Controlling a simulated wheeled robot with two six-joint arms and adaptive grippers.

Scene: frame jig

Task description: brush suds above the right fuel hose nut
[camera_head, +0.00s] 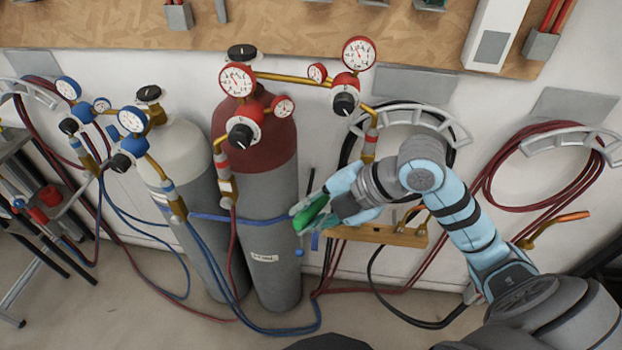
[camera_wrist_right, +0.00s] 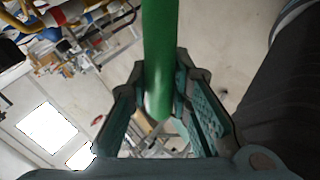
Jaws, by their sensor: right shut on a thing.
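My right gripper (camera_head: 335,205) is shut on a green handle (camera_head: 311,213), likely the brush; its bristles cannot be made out. In the right wrist view the green handle (camera_wrist_right: 158,60) lies between the two fingers (camera_wrist_right: 165,110). The handle is in front of the red-topped cylinder (camera_head: 272,185). The right fuel regulator (camera_head: 346,88) has a red body and white gauge. Below it the right fuel hose nut (camera_head: 369,150) is a brass fitting under a red-and-grey piece. The gripper is below and left of this nut, apart from it. No suds can be made out. My left gripper is out of view.
A left fuel regulator (camera_head: 243,132) hangs in front of the red-topped cylinder. A grey-white cylinder (camera_head: 185,160) with blue regulators stands left. Red hose coils (camera_head: 540,165) hang on the wall at right. A wooden bar (camera_head: 385,236) with brass torch parts is below my right wrist.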

